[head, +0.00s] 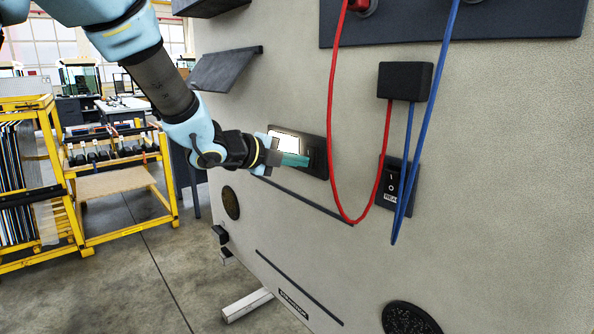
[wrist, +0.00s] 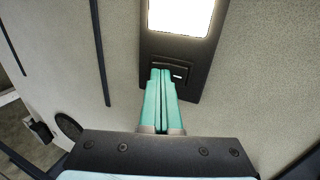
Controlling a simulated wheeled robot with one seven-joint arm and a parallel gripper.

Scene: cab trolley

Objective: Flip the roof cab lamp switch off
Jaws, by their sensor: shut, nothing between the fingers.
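A dark lamp plate (head: 313,142) with a brightly lit panel (head: 284,142) is set on the pale wall. In the wrist view the lit panel (wrist: 180,15) is at the top, and a small dark rocker switch (wrist: 178,74) with a white mark is below it on the same plate. My gripper (head: 304,160) is shut and empty, its teal fingers pointing at the plate. In the wrist view my gripper's tips (wrist: 161,72) overlap the left part of the switch and hide it. I cannot tell whether they touch it.
A dark slanted shelf (head: 226,69) juts out at upper left.

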